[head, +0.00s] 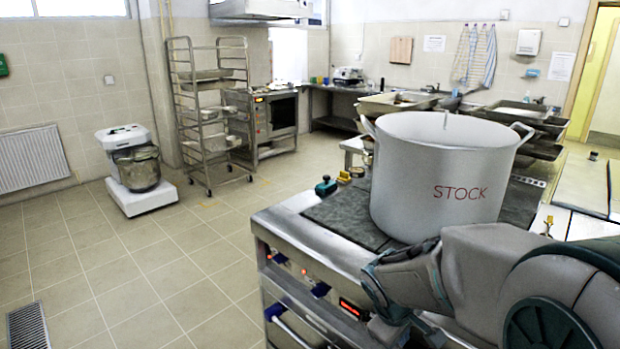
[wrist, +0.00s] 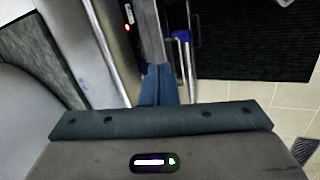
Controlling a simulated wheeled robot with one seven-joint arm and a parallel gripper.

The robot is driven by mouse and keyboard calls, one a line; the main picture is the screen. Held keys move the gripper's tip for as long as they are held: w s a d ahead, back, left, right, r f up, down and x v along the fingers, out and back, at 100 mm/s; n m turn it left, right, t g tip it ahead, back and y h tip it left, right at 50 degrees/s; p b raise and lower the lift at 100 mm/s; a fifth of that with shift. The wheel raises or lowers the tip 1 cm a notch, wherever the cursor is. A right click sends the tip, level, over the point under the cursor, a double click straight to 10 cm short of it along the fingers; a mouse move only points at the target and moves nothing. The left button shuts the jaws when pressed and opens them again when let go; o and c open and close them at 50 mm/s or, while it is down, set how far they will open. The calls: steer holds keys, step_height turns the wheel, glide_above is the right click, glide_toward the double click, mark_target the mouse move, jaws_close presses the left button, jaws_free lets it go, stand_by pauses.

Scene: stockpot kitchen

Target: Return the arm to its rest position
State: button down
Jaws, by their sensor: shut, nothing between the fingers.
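My gripper (wrist: 158,84) shows in the wrist view with its two blue-grey fingers together and nothing between them. It hangs in front of the stove's front edge, over the side of the floor. In the head view my arm is bent low at the lower right, in front of the large grey pot marked STOCK; the fingertips cannot be made out there. The pot (head: 425,180) stands upright on the stove top, apart from the fingers.
The stove (head: 300,222) has knobs, a lit red display and a front rail (wrist: 181,36). A dark floor mat (wrist: 250,40) lies beside it. A rack trolley (head: 195,110) and a mixer (head: 135,170) stand farther back.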

steer(key=s+a+r+m+y+p, duration=0.1)
steer(key=s+a+r+m+y, duration=0.2)
steer(key=s+r+m, duration=0.4)
steer(key=s+m, duration=0.1)
steer(key=s, duration=0.4)
steer(key=shift+s+r, duration=0.25)
steer(key=shift+r, duration=0.1)
steer(key=shift+a, duration=0.1)
stand_by(0.5)
